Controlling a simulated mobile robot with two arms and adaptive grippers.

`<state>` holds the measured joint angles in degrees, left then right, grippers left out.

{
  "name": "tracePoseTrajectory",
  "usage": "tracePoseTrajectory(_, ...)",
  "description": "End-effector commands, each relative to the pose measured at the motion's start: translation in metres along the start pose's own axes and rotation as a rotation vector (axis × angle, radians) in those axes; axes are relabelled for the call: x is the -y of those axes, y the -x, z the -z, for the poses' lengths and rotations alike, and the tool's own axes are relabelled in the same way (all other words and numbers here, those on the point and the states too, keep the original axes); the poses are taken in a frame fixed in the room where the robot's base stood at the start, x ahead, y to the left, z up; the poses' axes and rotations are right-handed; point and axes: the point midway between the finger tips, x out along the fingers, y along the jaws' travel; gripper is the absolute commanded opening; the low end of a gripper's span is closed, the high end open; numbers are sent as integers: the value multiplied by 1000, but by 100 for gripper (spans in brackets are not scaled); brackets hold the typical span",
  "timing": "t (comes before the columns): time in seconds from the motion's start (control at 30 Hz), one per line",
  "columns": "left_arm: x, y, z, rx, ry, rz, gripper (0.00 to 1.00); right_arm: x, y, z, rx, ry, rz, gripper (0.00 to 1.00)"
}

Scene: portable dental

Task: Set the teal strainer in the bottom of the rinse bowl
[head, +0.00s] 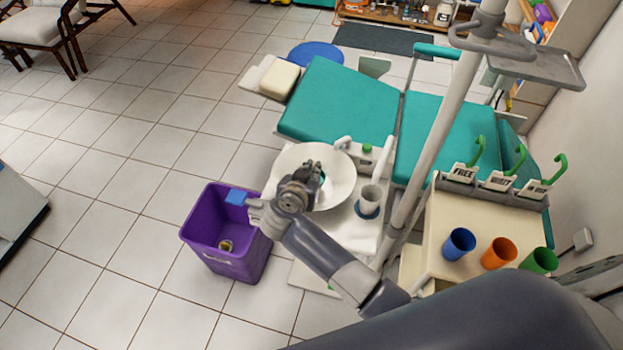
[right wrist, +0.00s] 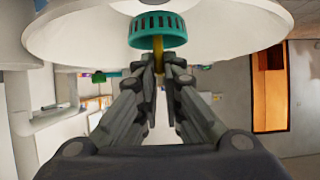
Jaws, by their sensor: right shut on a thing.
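The white rinse bowl (head: 340,185) sits beside the dental chair in the head view. My right gripper (head: 314,170) is over the bowl and hides part of its inside. In the right wrist view my right gripper (right wrist: 158,75) is shut on the yellow stem of the teal strainer (right wrist: 157,28). The strainer is a slotted ring-like cup at the fingertips, seen against the white bowl (right wrist: 235,28). I cannot tell whether the strainer touches the bowl's bottom. In the head view the strainer is mostly hidden by the gripper. My left gripper is not in view.
A white cup (head: 370,197) stands close right of the bowl. A purple bin (head: 250,262) is at its left on the floor. A grey pole (head: 436,125) rises on the right. A side table (head: 440,222) holds blue, orange and green cups.

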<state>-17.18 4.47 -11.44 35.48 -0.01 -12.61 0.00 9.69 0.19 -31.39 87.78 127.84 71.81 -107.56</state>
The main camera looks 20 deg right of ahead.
Motion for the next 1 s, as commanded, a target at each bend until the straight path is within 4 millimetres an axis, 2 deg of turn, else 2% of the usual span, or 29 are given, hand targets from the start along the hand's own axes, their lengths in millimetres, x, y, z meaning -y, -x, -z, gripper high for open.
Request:
tracePoseTrajectory(0.03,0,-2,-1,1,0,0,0,0,-5,-9,1,5,-1,0)
tracePoseTrajectory(0.17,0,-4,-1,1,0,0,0,0,-12,-22,1,2,-1,0)
tracePoseTrajectory(0.57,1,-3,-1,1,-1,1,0,0,-14,-26,2,2,-1,0)
tracePoseTrajectory(0.6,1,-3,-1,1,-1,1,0,0,-14,-26,1,1,0,14)
tracePoseTrajectory(0.67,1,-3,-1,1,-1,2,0,0,-14,-26,1,1,0,28)
tracePoseTrajectory(1.0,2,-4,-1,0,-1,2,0,0,-13,-25,1,1,0,28)
